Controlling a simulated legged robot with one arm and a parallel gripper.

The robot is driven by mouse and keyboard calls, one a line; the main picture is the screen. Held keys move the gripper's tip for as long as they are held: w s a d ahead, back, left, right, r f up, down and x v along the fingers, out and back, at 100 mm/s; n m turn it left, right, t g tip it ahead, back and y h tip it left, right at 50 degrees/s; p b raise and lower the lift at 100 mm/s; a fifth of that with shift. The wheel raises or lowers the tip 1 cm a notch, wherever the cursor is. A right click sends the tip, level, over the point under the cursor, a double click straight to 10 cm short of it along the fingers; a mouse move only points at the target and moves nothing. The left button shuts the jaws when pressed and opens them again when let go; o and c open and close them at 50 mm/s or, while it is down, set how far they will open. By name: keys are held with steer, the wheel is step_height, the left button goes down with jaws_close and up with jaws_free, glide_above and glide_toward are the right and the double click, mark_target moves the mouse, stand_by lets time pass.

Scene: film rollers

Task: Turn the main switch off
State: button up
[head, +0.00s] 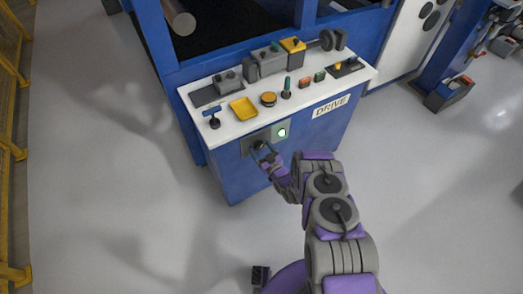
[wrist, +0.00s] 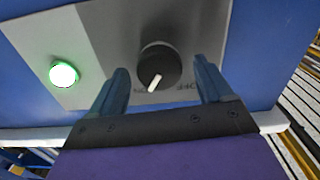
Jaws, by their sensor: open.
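The main switch is a dark round knob (wrist: 160,64) with a white pointer line, on a grey plate (wrist: 108,30). My gripper (wrist: 160,66) is open, with one finger on each side of the knob. Gaps show between the fingers and the knob, and I see no contact. In the head view my gripper (head: 263,150) is at the console's front and mostly covers the knob.
A blue machine frame stands behind. A yellow fence (head: 12,130) is at far left. The grey floor around the console is mostly clear.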

steer(key=shift+c, duration=0.2)
steer(key=c, duration=1)
